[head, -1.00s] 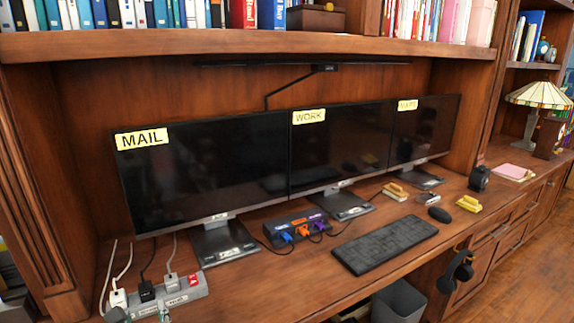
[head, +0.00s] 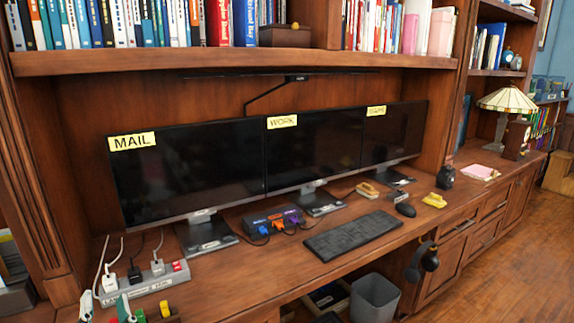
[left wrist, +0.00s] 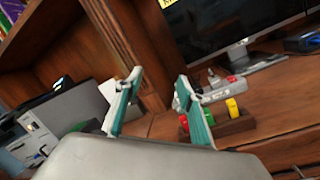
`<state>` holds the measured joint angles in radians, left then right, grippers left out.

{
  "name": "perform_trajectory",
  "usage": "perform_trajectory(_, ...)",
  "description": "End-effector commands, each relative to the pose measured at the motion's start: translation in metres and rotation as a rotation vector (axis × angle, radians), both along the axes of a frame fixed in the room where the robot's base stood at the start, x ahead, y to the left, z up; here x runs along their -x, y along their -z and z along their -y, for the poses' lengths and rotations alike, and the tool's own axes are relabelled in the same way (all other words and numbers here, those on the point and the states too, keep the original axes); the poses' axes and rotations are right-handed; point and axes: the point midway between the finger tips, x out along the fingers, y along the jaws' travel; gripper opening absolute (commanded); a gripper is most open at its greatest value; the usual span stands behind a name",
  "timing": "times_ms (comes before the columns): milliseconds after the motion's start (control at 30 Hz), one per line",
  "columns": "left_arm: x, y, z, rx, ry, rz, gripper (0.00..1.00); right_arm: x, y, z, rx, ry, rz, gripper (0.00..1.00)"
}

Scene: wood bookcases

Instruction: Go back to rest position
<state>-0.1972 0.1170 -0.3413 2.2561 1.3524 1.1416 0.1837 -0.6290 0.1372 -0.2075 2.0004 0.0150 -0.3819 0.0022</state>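My left gripper (head: 105,306) shows at the bottom left edge of the head view, low in front of the desk by the power strip (head: 146,284). In the left wrist view its two green-backed fingers (left wrist: 158,92) stand wide apart with nothing between them. The gripper is open and empty. My right gripper is in neither view.
Three monitors labelled MAIL (head: 132,141), WORK and a third stand on the desk (head: 262,276). A keyboard (head: 352,234), mouse and hub (head: 272,221) lie before them. A grey bin (head: 374,299) and hanging headphones (head: 422,262) are below. Floor is free at the right.

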Motion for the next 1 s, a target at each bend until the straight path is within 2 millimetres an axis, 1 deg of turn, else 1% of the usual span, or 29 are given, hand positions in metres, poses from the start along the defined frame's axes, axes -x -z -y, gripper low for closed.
perform_trajectory(33, 0.003, -0.007, 0.009, -0.162, 0.015, -0.024, 0.39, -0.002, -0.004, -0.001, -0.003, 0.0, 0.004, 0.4)
perform_trajectory(67, 0.004, -0.011, 0.017, -0.267, 0.027, -0.038, 0.39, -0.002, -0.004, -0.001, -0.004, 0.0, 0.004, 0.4)
perform_trajectory(133, 0.005, -0.013, 0.041, -0.526, 0.062, -0.083, 0.39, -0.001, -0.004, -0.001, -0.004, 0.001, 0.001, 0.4)
perform_trajectory(167, 0.006, -0.011, 0.054, -0.637, 0.082, -0.106, 0.39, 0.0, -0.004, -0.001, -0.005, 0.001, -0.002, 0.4)
perform_trajectory(200, 0.007, -0.004, 0.071, -0.784, 0.112, -0.139, 0.39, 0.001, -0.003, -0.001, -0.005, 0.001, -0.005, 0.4)
perform_trajectory(233, 0.008, 0.004, 0.085, -0.895, 0.137, -0.168, 0.39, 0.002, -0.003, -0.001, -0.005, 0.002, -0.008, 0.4)
perform_trajectory(267, 0.009, 0.014, 0.099, -1.006, 0.164, -0.199, 0.39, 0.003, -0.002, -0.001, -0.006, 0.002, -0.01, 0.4)
perform_trajectory(300, 0.012, 0.031, 0.116, -1.153, 0.204, -0.242, 0.39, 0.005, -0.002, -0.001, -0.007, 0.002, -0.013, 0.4)
perform_trajectory(367, 0.018, 0.064, 0.141, -1.371, 0.272, -0.312, 0.39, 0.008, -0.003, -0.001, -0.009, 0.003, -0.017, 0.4)
perform_trajectory(400, 0.023, 0.088, 0.154, -1.505, 0.318, -0.357, 0.39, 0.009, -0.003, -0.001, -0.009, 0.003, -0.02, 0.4)
perform_trajectory(467, 0.034, 0.126, 0.168, -1.69, 0.39, -0.425, 0.39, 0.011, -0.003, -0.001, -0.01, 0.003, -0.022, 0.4)
perform_trajectory(500, 0.042, 0.151, 0.174, -1.804, 0.438, -0.469, 0.39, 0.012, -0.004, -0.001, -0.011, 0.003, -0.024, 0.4)
perform_trajectory(567, 0.057, 0.189, 0.179, -1.965, 0.513, -0.533, 0.39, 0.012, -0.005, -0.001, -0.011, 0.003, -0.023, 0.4)
perform_trajectory(600, 0.068, 0.214, 0.18, -2.064, 0.564, -0.575, 0.39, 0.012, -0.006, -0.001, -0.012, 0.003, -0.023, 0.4)
perform_trajectory(700, 0.096, 0.266, 0.175, -2.278, 0.68, -0.668, 0.39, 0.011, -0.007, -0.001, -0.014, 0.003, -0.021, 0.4)
perform_trajectory(800, 0.121, 0.305, 0.164, -2.436, 0.776, -0.74, 0.39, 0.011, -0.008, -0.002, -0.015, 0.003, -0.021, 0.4)
perform_trajectory(900, 0.138, 0.327, 0.154, -2.533, 0.84, -0.786, 0.39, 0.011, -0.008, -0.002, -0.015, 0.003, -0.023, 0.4)
perform_trajectory(1000, 0.147, 0.338, 0.149, -2.58, 0.871, -0.809, 0.39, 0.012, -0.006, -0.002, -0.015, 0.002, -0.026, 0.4)
